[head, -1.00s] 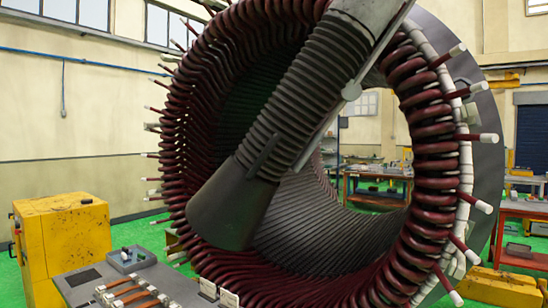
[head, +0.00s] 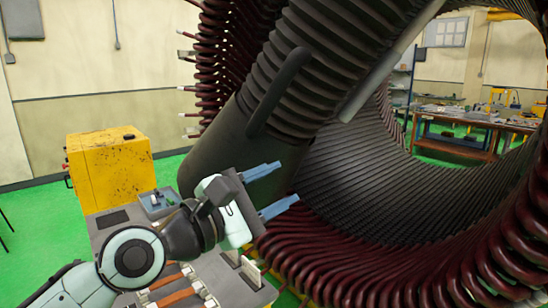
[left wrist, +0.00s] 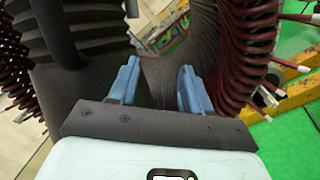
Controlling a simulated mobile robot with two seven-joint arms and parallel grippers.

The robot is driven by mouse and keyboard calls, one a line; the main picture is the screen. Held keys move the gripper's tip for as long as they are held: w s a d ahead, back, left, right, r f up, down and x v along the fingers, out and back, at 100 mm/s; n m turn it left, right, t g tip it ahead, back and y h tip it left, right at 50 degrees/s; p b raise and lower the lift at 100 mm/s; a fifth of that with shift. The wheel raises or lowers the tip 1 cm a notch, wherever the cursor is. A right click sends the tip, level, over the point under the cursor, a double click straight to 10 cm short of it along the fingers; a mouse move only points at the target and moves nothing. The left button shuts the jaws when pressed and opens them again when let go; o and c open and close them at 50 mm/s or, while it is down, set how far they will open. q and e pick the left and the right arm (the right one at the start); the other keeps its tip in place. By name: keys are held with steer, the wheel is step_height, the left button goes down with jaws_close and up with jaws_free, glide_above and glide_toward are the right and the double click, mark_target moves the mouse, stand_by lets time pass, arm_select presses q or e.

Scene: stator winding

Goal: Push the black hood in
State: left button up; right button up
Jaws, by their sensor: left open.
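The black hood (head: 212,138) is a dark, smooth, flared piece at the lower end of a ribbed dark hose (head: 325,62). The hose slants down through the opening of the large stator ring with dark red windings (head: 430,262). My left gripper (head: 271,188) is open and empty, its two blue fingers in front of the hood's lower right part. In the left wrist view the hood (left wrist: 88,80) shows at the left, beside the blue fingers (left wrist: 160,88). Whether the fingers touch the hood I cannot tell. My right gripper is not in view.
A yellow cabinet (head: 112,168) stands at the left on the green floor. A grey bench with copper-coloured strips (head: 175,285) lies below my left arm. A workbench (head: 465,130) with tools is behind the stator at the right.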

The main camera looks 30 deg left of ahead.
mark_target(266, 99)
arm_select(q)
steer(key=s+a+r+n+t+h, duration=0.1)
steer(key=s+a+r+n+t, duration=0.3)
steer(key=s+r, duration=0.6)
steer(key=shift+m+g, duration=0.7)
steer(key=shift+g, duration=0.2)
steer(key=p+x, duration=0.1)
steer(key=x, duration=0.2)
steer(key=p+x, duration=0.1)
steer(key=x, duration=0.3)
steer(key=p+x, duration=0.2)
steer(key=x, duration=0.2)
steer(key=shift+w+a, duration=0.2)
steer(key=shift+a, duration=0.2)
steer(key=shift+w+d, duration=0.15)
steer(key=shift+w, duration=0.4)
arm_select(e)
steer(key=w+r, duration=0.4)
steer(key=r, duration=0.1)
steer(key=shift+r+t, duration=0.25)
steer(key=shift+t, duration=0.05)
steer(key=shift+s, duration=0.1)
